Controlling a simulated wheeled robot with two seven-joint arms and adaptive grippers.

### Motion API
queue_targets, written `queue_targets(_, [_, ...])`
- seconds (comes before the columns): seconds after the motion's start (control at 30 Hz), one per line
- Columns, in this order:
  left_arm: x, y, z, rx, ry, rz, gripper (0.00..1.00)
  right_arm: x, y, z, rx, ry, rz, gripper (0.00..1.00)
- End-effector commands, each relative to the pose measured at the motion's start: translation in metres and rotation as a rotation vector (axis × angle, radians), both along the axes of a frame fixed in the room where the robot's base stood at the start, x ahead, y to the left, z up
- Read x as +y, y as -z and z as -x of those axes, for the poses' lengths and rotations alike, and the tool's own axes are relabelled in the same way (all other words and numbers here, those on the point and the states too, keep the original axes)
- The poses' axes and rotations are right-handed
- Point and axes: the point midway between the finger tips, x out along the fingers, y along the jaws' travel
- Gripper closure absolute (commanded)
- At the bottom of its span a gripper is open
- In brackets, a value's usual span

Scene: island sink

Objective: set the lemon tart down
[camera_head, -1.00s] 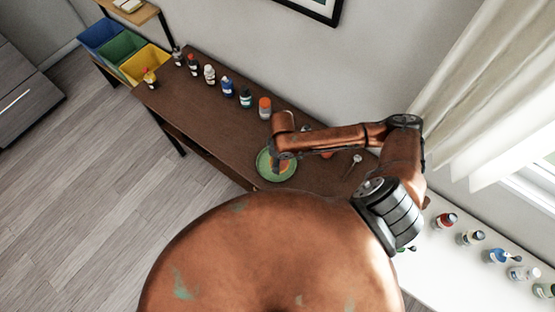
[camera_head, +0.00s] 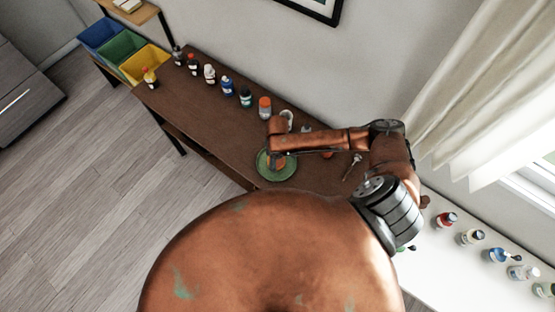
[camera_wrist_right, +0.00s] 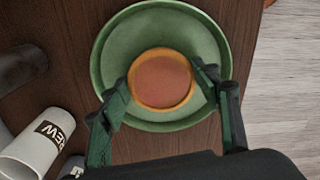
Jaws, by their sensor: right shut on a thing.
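The lemon tart (camera_wrist_right: 161,80) is round with an orange-brown top and a golden rim. In the right wrist view it is between the two fingers of my right gripper (camera_wrist_right: 163,88), which is shut on it. A green plate (camera_wrist_right: 118,48) lies under the tart on the brown table. I cannot tell whether the tart touches the plate. In the head view my right gripper (camera_head: 278,163) is over the green plate (camera_head: 264,172), and the arm hides most of the tart. My left gripper is not in view.
A white cup (camera_wrist_right: 38,140) with dark lettering lies beside the plate in the wrist view. Several bottles stand along the back of the brown table (camera_head: 195,105). Blue, green and yellow bins (camera_head: 146,63) are at the far left. A white surface with bottles (camera_head: 450,270) is at right.

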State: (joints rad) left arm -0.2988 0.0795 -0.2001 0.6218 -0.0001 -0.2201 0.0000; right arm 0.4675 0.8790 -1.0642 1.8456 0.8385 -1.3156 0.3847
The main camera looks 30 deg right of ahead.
Motion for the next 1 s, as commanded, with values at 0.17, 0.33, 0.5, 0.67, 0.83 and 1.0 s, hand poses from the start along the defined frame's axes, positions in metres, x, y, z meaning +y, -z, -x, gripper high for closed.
queue_targets(0.17, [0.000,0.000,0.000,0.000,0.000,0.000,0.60,0.000,0.002,0.000,0.000,0.000,0.000,0.38])
queue_targets(0.33, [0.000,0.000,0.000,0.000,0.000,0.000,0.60,0.000,0.002,0.000,0.000,0.000,0.000,0.26])
queue_targets(0.5, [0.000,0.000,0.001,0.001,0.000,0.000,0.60,0.000,0.002,0.000,0.000,0.000,0.000,0.25])
queue_targets(0.67, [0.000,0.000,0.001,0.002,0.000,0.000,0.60,0.000,0.000,0.000,-0.001,0.000,0.001,0.25])
queue_targets(0.83, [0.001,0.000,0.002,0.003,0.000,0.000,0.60,0.000,-0.020,-0.002,-0.003,-0.001,-0.001,0.25])
queue_targets(1.0, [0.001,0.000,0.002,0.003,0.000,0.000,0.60,0.000,-0.056,-0.001,-0.003,0.000,-0.001,0.25])
